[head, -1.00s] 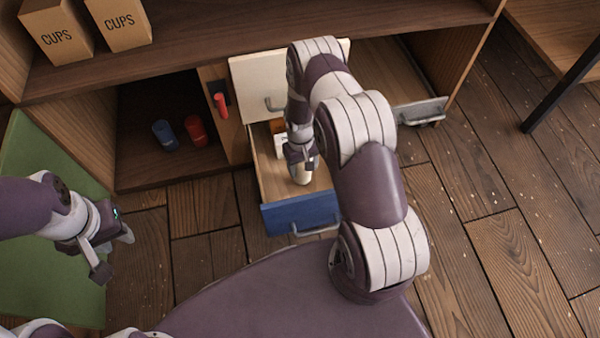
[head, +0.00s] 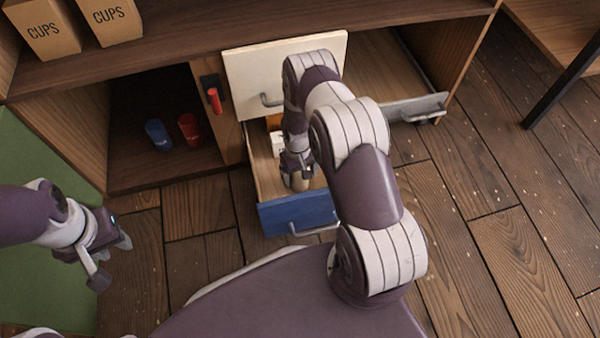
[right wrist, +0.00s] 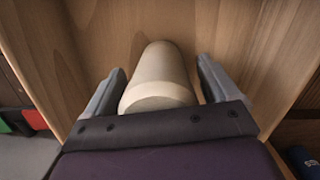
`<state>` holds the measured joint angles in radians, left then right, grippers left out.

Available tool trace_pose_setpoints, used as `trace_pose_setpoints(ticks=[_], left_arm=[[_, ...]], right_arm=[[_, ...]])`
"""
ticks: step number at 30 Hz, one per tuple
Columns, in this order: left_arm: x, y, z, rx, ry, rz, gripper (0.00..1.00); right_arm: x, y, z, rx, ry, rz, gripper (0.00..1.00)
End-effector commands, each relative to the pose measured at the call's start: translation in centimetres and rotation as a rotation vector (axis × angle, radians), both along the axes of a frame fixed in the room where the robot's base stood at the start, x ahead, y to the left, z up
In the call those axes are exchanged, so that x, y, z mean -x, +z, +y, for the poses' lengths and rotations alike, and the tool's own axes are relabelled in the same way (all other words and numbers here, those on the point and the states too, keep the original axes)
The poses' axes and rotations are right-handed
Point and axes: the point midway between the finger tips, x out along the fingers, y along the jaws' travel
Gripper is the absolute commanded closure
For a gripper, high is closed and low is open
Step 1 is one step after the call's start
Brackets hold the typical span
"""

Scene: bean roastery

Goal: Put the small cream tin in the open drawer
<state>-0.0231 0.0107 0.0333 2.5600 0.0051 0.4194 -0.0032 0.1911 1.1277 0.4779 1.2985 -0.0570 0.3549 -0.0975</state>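The small cream tin (right wrist: 160,82) is between the two fingers of my right gripper (right wrist: 160,85) in the right wrist view, with gaps showing beside the tin at the fingertips. In the head view the tin (head: 302,182) is inside the open blue-fronted drawer (head: 297,213), partly covered by my right gripper (head: 299,170). My right gripper reaches down into the drawer, and its fingers look spread. Whether the tin's base touches the drawer floor is hard to see. My left gripper (head: 112,261) is open and empty, over the floor at the left.
A cream drawer front (head: 285,75) stands above the blue drawer. A grey-handled drawer (head: 418,108) is open to its right. A small white item (head: 277,142) lies at the blue drawer's back. Blue (head: 158,135) and red (head: 189,129) cans stand in the left cubby.

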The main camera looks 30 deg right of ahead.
Motion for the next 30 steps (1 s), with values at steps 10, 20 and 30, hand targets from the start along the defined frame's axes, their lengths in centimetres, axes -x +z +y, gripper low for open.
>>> trace_pose_setpoints(ticks=[10,20,30], left_arm=[[0.0,5.1,0.0,0.0,0.0,0.0,0.65],[0.0,7.5,0.0,0.0,0.0,0.0,0.65],[0.0,7.4,0.0,0.0,0.0,0.0,0.65]], right_arm=[[-0.8,7.6,0.0,0.0,0.0,-0.002,0.12],[-1.6,13.3,0.2,0.002,0.002,-0.008,0.12],[6.6,36.8,6.8,0.007,0.05,-0.191,0.12]])
